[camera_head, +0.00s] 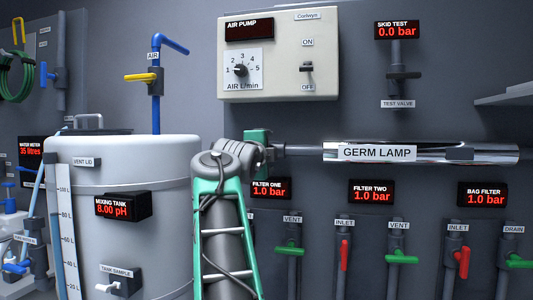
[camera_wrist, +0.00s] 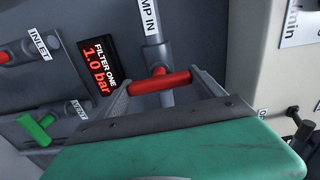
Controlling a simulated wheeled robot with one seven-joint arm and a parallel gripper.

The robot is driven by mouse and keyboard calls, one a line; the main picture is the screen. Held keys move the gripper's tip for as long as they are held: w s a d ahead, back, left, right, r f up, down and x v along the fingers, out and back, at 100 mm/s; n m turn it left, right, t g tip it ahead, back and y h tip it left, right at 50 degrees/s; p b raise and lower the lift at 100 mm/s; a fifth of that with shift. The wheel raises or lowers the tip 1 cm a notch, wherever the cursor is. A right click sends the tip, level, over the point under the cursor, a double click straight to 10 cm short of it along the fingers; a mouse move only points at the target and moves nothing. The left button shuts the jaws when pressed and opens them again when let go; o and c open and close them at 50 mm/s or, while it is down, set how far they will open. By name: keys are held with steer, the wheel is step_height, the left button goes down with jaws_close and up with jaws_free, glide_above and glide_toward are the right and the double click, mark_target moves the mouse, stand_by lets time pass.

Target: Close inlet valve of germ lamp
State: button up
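The germ lamp (camera_head: 495,153) is a shiny horizontal tube with a label, right of centre in the head view. In the wrist view a red valve handle (camera_wrist: 165,82) sits on a grey pipe under a partly cut label ending "MP IN" (camera_wrist: 148,15). The handle lies crosswise to the pipe. My gripper (camera_wrist: 162,84) has its fingers wide apart, one near each end of the handle. Whether they touch it cannot be told. In the head view my arm and the teal gripper body (camera_head: 257,142) hide this valve.
The filter one display (camera_wrist: 95,66) and a green vent handle (camera_wrist: 35,129) are close to my gripper. The air pump box (camera_head: 280,55) is above, with its switch. The mixing tank (camera_head: 165,190) stands to the left. More inlet and vent valves line the wall below the lamp.

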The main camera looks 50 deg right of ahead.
steer(key=o, duration=0.4)
steer(key=shift+a, duration=0.1)
steer(key=b+v, duration=0.1)
steer(key=v, duration=0.6)
steer(key=shift+s+a, duration=0.25)
steer(key=shift+a, duration=0.05)
